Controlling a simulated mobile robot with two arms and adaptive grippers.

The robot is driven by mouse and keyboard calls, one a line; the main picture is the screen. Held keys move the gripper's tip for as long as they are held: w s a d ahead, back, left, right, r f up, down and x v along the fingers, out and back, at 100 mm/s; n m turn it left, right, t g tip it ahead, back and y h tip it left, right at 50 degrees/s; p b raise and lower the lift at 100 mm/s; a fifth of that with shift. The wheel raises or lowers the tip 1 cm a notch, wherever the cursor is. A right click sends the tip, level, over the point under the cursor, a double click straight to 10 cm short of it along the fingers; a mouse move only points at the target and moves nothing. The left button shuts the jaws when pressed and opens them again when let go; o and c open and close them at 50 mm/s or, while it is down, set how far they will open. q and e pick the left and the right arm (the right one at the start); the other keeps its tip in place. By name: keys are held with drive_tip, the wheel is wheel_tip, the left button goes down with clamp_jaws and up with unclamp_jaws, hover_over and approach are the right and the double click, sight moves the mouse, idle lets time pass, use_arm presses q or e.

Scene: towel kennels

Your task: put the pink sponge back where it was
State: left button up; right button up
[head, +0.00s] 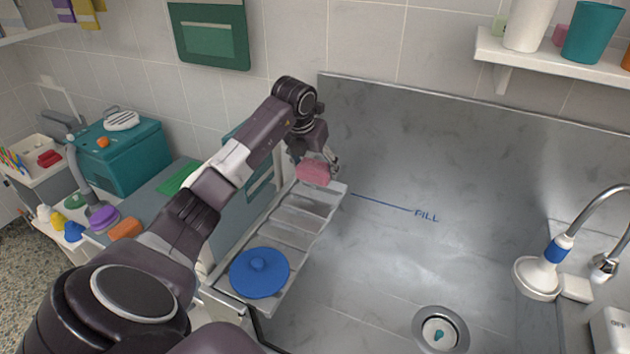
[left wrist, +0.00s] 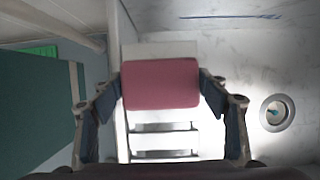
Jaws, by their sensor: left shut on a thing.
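The pink sponge (head: 313,172) is held by my left gripper (head: 318,168) above the far end of a slatted metal rack (head: 273,237). In the left wrist view the sponge (left wrist: 160,84) sits between both fingers (left wrist: 162,88), which press on its sides. The slatted rack (left wrist: 163,140) shows below and behind it. Whether the sponge touches the rack is hard to tell. My right gripper is not in view.
A blue round lid (head: 260,272) lies on the near end of the rack. The steel basin (head: 390,255) with a drain (head: 440,330) is right of it. A shower head (head: 538,277) stands at right. A teal box (head: 120,155) and an orange block (head: 126,228) are at left.

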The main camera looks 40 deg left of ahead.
sight(315, 193)
use_arm(q)
wheel_tip(315, 193, down, 5)
drive_tip(key=shift+f+p, duration=0.2)
drive_tip(key=shift+p, duration=0.15)
drive_tip(key=shift+f, duration=0.2)
drive_tip(key=o, duration=1)
drive_tip(key=shift+r, duration=0.1)
